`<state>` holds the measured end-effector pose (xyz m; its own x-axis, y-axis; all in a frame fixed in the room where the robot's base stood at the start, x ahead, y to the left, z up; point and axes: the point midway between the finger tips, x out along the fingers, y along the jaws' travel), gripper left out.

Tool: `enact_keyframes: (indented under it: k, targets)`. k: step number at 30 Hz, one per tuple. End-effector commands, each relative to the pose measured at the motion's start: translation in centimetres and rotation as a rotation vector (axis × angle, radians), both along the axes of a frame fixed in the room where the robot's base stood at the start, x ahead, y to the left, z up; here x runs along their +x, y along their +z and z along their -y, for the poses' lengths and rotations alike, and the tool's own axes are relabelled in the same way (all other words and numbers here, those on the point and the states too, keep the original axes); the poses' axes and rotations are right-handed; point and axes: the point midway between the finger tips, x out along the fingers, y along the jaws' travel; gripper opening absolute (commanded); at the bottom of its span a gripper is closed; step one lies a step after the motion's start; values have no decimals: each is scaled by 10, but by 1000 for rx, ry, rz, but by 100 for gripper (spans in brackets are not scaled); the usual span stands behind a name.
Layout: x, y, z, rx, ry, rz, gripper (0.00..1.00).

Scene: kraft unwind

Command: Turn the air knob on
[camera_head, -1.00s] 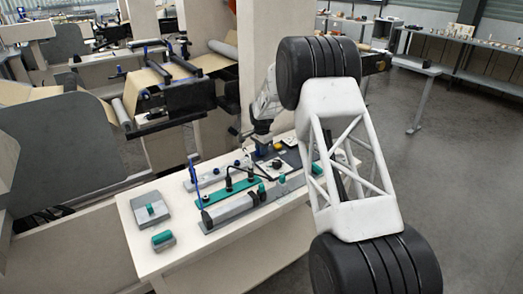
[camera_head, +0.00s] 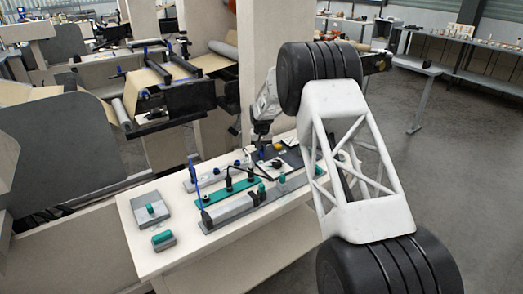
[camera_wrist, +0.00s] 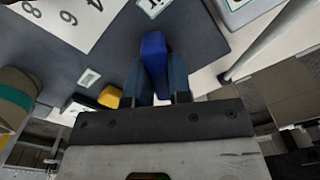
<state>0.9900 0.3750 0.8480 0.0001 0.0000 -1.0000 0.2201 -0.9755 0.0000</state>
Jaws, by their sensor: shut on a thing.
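The blue knob (camera_wrist: 154,60) stands up from a dark grey panel (camera_wrist: 195,38) in the wrist view. My gripper (camera_wrist: 157,80) has its two dark fingers on either side of the knob and is shut on it. A white plate with printed numbers (camera_wrist: 68,18) lies on the same panel. In the head view my gripper (camera_head: 259,143) reaches down to the panel (camera_head: 291,157) at the back of the bench. The knob is too small to make out clearly there, and its exact angle cannot be told.
A yellow button (camera_wrist: 110,96) sits close beside my fingers. The pale bench (camera_head: 160,262) also carries a green strip with black fittings (camera_head: 228,192), an upright blue lever (camera_head: 194,180) and a grey block with a green top (camera_head: 151,209).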

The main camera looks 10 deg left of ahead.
Motion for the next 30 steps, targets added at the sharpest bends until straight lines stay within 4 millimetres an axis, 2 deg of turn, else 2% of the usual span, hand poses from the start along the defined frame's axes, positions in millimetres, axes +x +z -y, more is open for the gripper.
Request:
enact_keyframes:
  k: [15,30]
  targets:
    - [0,0,0,0,415,-1,0]
    - [0,0,0,0,512,-1,0]
